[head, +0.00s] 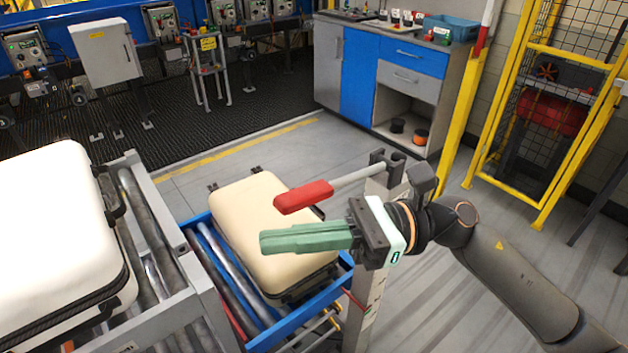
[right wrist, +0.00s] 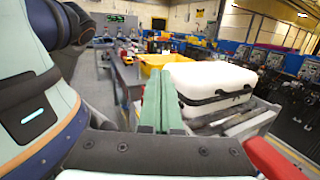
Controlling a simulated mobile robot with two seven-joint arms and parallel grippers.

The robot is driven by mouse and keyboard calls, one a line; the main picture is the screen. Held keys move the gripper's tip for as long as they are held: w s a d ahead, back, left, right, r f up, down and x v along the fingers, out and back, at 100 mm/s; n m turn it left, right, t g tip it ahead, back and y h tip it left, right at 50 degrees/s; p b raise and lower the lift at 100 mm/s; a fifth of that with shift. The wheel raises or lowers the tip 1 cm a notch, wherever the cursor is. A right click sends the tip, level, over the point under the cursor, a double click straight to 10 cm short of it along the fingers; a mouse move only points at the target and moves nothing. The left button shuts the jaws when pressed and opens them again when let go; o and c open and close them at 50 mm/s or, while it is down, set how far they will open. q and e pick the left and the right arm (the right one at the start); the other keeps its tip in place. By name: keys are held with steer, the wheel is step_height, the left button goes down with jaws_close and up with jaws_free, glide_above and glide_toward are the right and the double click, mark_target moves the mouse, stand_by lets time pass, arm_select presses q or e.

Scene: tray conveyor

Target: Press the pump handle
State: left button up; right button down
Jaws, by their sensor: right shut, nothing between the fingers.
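The pump handle (head: 303,196) has a red grip on a grey bar. The bar slopes up to a bracket on an upright post (head: 363,309). My right gripper (head: 266,243) has green fingers, shut with nothing between them. In the head view its fingers appear just below the red grip, pointing left. In the right wrist view the shut fingers (right wrist: 160,90) point ahead, and the red grip (right wrist: 272,160) shows at the lower right, beside them. I cannot tell whether gripper and handle touch. My left gripper is not in view.
A cream case (head: 245,222) lies on the blue-framed roller tray (head: 342,284), left of the handle. A white case (head: 50,235) lies on the roller conveyor (head: 198,275) further left. A blue and grey cabinet (head: 359,75) and a yellow cage (head: 500,125) stand behind. Floor between is clear.

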steer(key=w+d+r+n+t+h, duration=0.3)
steer(key=w+d+n+t+h, duration=0.1)
steer(key=n, duration=0.7)
steer(key=w+d+r+n+t+h, duration=0.3)
steer(key=w+d+n+t+h, duration=0.2)
steer(key=n+h, duration=0.3)
steer(key=w+n+t, duration=0.1)
steer(key=n, duration=0.2)
steer(key=shift+w+r+n+h, duration=0.2)
steer(key=shift+r+n+h, duration=0.1)
steer(key=shift+r, duration=0.05)
steer(key=shift+f, duration=0.1)
